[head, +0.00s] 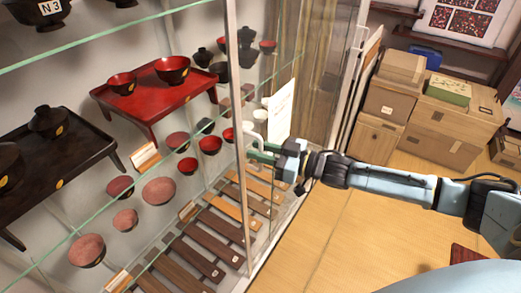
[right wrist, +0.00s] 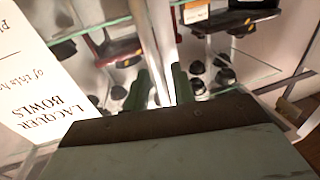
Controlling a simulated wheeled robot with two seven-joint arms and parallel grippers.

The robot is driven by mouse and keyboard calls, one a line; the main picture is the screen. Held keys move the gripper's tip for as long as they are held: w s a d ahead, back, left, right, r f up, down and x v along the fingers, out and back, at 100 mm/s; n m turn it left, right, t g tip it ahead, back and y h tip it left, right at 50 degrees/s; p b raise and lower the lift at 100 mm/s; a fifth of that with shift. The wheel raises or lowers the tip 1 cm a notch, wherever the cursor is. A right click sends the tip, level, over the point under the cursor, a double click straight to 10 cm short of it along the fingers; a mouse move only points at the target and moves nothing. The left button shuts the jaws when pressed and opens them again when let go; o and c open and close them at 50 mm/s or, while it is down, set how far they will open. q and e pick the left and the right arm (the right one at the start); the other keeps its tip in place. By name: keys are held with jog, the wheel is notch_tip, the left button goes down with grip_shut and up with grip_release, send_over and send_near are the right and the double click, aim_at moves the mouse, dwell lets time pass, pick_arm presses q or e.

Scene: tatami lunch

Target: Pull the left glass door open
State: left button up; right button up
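The glass cabinet's left door fills the left of the head view, its vertical metal edge strip (head: 237,130) upright near the middle. The door looks shut. A small pale handle-like part (head: 254,131) shows beside that strip, partly hidden by my gripper. My right gripper (head: 262,151) is at the strip, reaching in from the right. In the right wrist view its two green fingers (right wrist: 159,88) stand apart, with a bright vertical metal strip (right wrist: 160,45) seen between them. I cannot tell whether they touch it. My left gripper is not in view.
Behind the glass are a red tray table (head: 150,100), a dark table (head: 75,150) and several bowls. A white sign (right wrist: 45,75) shows in the right wrist view. Cardboard boxes (head: 455,125) stand at the back right. The tatami floor (head: 340,245) before the cabinet is mostly clear.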

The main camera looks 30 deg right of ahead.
grip_shut()
dwell(0.3)
